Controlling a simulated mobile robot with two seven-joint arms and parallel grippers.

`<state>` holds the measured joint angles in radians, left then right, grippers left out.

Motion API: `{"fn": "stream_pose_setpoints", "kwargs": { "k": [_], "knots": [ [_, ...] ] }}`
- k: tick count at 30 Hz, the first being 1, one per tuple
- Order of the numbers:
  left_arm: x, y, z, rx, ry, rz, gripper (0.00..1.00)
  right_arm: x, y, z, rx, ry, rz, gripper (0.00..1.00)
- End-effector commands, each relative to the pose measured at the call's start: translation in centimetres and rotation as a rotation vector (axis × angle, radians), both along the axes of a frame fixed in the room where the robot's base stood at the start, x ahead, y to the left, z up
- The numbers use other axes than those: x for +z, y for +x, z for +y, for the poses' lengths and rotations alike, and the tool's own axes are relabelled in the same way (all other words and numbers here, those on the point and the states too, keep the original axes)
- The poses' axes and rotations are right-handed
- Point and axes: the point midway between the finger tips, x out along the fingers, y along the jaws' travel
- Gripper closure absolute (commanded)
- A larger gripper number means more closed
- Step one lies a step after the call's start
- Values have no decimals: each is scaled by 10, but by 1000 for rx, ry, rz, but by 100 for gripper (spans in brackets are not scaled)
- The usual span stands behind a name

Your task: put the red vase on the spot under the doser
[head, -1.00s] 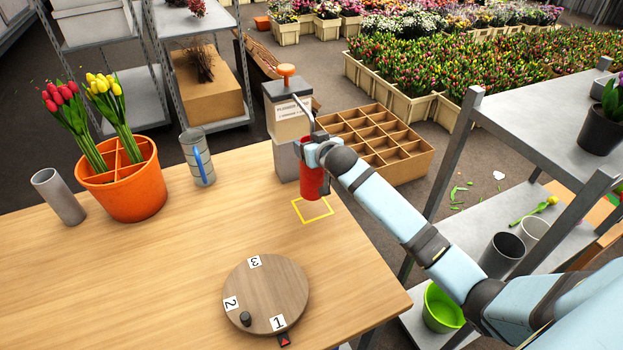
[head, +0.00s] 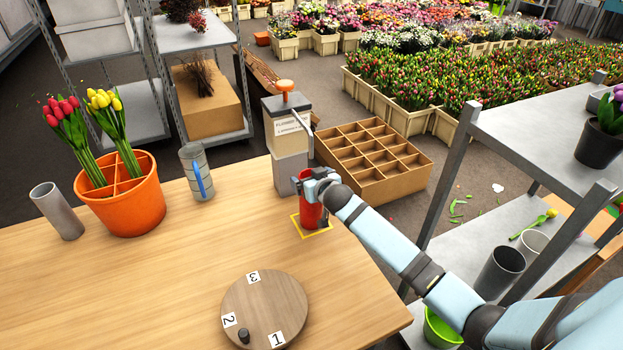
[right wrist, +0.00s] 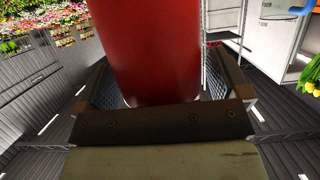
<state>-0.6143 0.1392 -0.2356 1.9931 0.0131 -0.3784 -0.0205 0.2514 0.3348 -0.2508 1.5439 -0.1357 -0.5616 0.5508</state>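The red vase (head: 312,214) is upright in my right gripper (head: 316,186), at the yellow square outline (head: 300,229) under the spout of the doser (head: 290,140). In the head view the vase's base appears inside the outline, at or just above the table; I cannot tell whether it touches. In the right wrist view the red vase (right wrist: 158,45) fills the middle, with the fingers of my right gripper (right wrist: 158,95) on both sides of it. My left gripper is not in view.
A round turntable (head: 262,312) with numbered labels lies at the front of the table. A cardboard compartment box (head: 400,190) is behind the table.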

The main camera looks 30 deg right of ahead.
Motion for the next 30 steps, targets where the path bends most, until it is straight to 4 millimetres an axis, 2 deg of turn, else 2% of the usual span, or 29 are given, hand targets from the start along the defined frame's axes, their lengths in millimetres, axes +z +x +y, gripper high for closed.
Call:
{"fn": "stream_pose_setpoints", "kwargs": {
  "k": [11, 14, 24, 30],
  "knots": [
    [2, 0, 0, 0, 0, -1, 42, 4, -2, 0, 0, -1, 0, 1],
    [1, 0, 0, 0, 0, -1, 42, 8, -15, 1, 1, 0, -1, 1],
    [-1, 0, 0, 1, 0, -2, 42, 32, -82, 5, 0, 0, 0, 1],
    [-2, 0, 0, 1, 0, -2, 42, 42, -106, 6, -1, 1, 0, 1]
  ]
}}
